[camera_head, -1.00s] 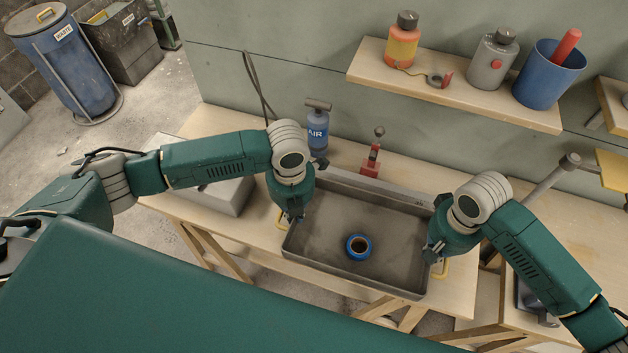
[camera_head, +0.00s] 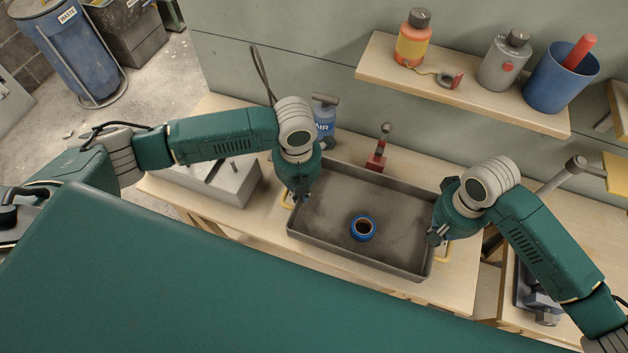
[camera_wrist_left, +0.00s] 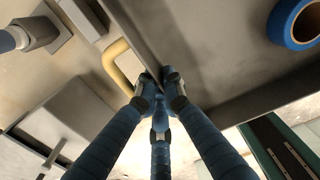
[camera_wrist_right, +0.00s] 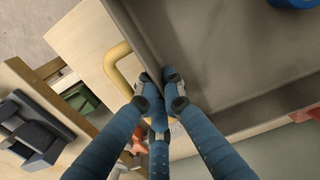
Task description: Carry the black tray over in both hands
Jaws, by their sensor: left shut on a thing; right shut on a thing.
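The black tray (camera_head: 335,245) is a shallow dark rectangular tray with a yellow handle at each short end. A blue ring-shaped roll (camera_head: 362,228) lies inside it. My left gripper (camera_head: 301,200) is shut on the tray's left wall, beside the yellow handle (camera_wrist_left: 122,66). My right gripper (camera_head: 436,237) is shut on the right wall, beside the other yellow handle (camera_wrist_right: 124,66). The wrist views show the fingers on both sides of the rim. Whether the tray touches the bench below is hard to tell.
The wooden bench (camera_head: 462,282) lies below. A grey box (camera_head: 215,180) is left of the tray. A blue AIR bottle (camera_head: 324,122) and a red-based tool (camera_head: 377,158) stand behind it. A shelf (camera_head: 460,90) with containers hangs above. A vise-like tool (camera_head: 541,305) is at right.

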